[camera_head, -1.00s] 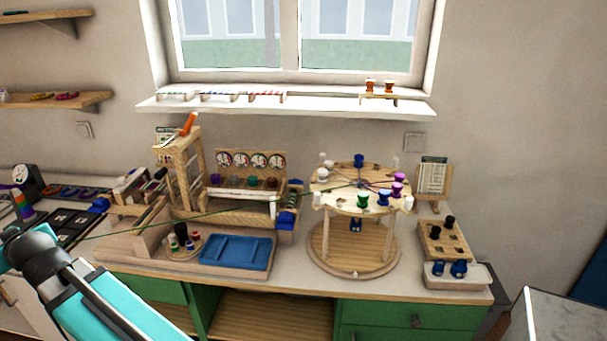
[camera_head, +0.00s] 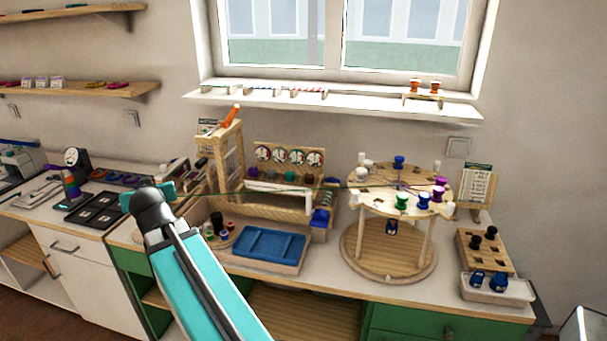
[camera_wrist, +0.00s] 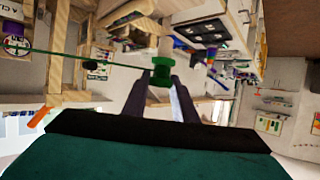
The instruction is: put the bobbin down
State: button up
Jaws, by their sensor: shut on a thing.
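In the wrist view a green bobbin (camera_wrist: 162,72) is between the fingertips of my gripper (camera_wrist: 161,82), which is shut on it. A green thread (camera_wrist: 105,62) runs from the bobbin to the left of that picture. In the head view my arm reaches over the left part of the bench; its gripper and the held bobbin are hidden behind my wrist. The thread (camera_head: 290,188) stretches right towards the round wooden stand (camera_head: 365,203). Several bobbins stand on its top disc, including another green one (camera_head: 402,201).
A blue tray (camera_head: 262,243) lies front centre. A wooden frame with an orange handle (camera_head: 231,115) rises behind. A holed block (camera_head: 485,252) and a box with blue bobbins (camera_head: 497,289) are at the right.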

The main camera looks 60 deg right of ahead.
jog(key=s+d+r+m+g+h+b, duration=0.1)
jog(key=s+d+m+g+h, duration=0.35)
jog(key=s+d, duration=0.85)
jog(key=s+d+m+g+h+b, duration=0.25)
jog(key=s+d+m+g, duration=0.4)
jog(key=d, duration=0.95)
jog(key=s+d+r+m+g, duration=0.1)
jog(key=s+d, duration=0.3)
jog(key=s, duration=0.6)
jog(key=s+d+r+m+g+b, duration=0.1)
jog(key=s+d+m+g, duration=0.3)
jog(key=s, duration=0.7)
jog(key=s+d+r+m+g, duration=0.2)
jog(key=s+d, duration=0.3)
jog(key=s, duration=0.6)
jog(key=shift+r+m+g+y+b, duration=0.3)
jog(key=shift+r+g+y+b, duration=0.1)
jog(key=shift+r, duration=0.15)
jog(key=shift+d, duration=0.15)
jog(key=w+d+p, duration=0.1)
jog(key=w+d, duration=0.2)
jog(key=d, duration=0.4)
jog(key=w+d+f+p, duration=0.1)
jog(key=w+d+p, duration=0.1)
jog(key=d, duration=0.5)
jog(key=shift+w+d+f, duration=0.3)
jog(key=shift+w+d, duration=0.05)
jog(key=shift+w, duration=0.15)
